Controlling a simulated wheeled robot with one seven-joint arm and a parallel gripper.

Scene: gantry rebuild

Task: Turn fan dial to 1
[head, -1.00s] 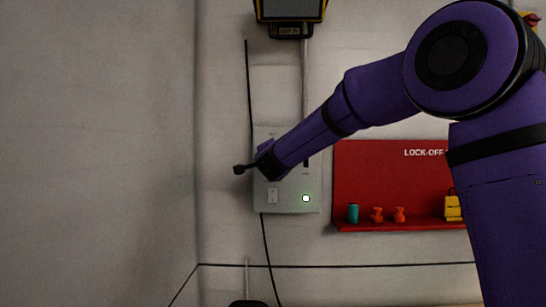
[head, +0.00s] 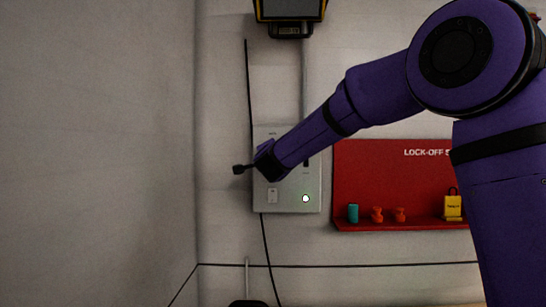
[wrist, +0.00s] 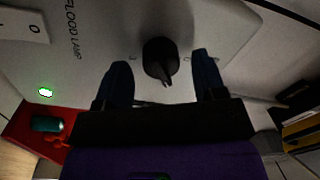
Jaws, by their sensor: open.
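A black round dial (wrist: 160,58) with a pointer ridge sits on the light grey control panel (wrist: 85,55) in the wrist view. My gripper (wrist: 162,60) is open, with one dark finger on each side of the dial and a visible gap on both sides. I cannot tell whether the fingertips touch the panel. Small marks beside the dial are too small to read. In the head view the control panel (head: 300,180) is on the wall, and my gripper (head: 266,162) is in front of its left part. My arm hides the dial there.
The panel also has a white switch (head: 272,195) and a lit round lamp (head: 306,198); "FLOOD LAMP" lettering shows in the wrist view. A red lock-off shelf (head: 390,180) with small items is on the right. A black cable (head: 249,90) runs along the panel's left side.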

